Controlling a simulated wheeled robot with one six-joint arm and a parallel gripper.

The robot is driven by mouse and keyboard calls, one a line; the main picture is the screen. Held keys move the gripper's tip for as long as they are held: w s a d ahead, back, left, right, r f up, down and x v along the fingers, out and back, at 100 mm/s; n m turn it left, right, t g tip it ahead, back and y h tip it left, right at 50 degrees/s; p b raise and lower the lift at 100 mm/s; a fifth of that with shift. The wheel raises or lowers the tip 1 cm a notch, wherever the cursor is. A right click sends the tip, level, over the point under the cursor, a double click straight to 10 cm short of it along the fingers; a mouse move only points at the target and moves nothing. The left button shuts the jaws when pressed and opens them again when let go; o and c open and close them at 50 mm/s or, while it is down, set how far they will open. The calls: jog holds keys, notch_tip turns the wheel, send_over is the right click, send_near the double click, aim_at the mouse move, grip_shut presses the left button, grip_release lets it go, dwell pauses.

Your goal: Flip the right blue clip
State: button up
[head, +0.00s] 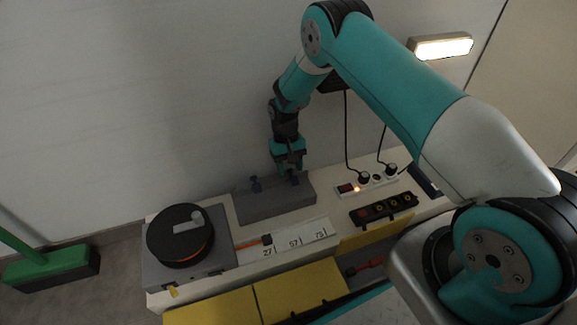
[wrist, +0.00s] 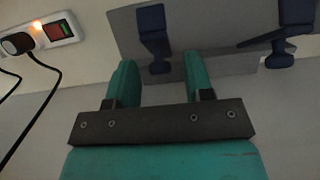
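A grey block (head: 265,206) on the white bench top carries two dark blue clips. The right blue clip (head: 295,179) is directly below my gripper (head: 290,168) and partly hidden by it in the head view. The left blue clip (head: 256,185) stands clear of the gripper. In the wrist view my gripper (wrist: 158,66) has its two teal fingers spread apart, with nothing held. The right clip (wrist: 153,32) shows between and beyond the fingertips, and the left clip (wrist: 291,30) is off to the right. I cannot tell whether the fingers touch the right clip.
A power strip (head: 365,183) with plugs and cables lies right of the block; it also shows in the wrist view (wrist: 45,36). A black spool (head: 180,236) sits at the left. A dark socket strip (head: 383,209) and numbered white plates (head: 293,240) lie in front. The wall is close behind.

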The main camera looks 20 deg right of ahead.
notch_tip(320, 180, up, 20)
jog(key=p, duration=0.8)
jog(key=shift+p, duration=0.35)
